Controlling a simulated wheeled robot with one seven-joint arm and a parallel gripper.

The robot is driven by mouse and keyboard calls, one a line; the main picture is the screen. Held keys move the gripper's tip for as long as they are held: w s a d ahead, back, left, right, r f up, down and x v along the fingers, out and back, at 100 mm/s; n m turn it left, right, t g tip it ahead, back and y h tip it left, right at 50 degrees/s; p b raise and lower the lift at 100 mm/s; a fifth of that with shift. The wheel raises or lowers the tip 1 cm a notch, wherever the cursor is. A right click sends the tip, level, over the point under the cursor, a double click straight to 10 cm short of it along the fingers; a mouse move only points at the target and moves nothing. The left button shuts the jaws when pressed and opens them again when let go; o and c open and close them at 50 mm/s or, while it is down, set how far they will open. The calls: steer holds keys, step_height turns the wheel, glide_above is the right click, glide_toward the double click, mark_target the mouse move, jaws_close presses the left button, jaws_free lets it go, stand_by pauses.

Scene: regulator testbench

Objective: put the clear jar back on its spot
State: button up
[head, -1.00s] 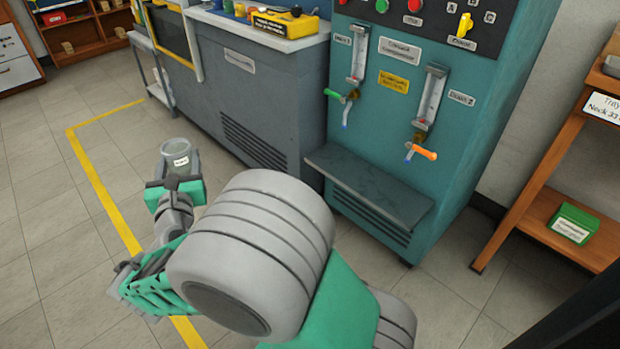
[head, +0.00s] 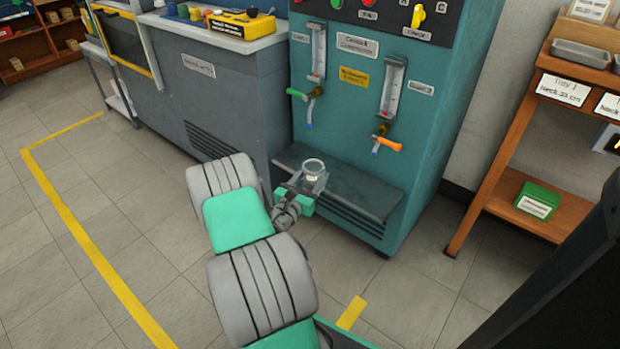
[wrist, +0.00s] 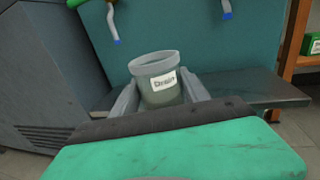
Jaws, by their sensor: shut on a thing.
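The clear jar (head: 314,168) has a white label, which reads "Drain" in the wrist view (wrist: 160,98). My gripper (head: 306,188) is shut on the jar, one finger on each side, and holds it upright. In the head view the jar shows in front of the grey shelf (head: 362,200) of the teal test bench, toward its left part. The wrist view shows the same shelf (wrist: 255,92) behind and to the right of the jar. I cannot tell whether the jar's base touches anything; the gripper hides it.
Above the shelf are a green-handled tap (head: 300,94) and an orange-handled tap (head: 387,143) on the teal bench (head: 440,130). A grey cabinet (head: 235,95) stands at left, and a wooden rack (head: 500,165) at right. The floor at left, with yellow tape (head: 85,235), is clear.

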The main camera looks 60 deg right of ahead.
steer(key=d, duration=0.3)
steer(key=s+d, duration=0.1)
steer(key=d, duration=0.4)
steer(key=shift+s+d+f, duration=0.2)
steer(key=shift+d+f, duration=0.1)
steer(key=shift+f, duration=0.1)
steer(key=shift+d+f, duration=0.25)
steer(key=shift+d, duration=0.5)
steer(key=shift+f, duration=0.45)
steer(key=o, duration=1.7)
steer(key=shift+c, duration=0.2)
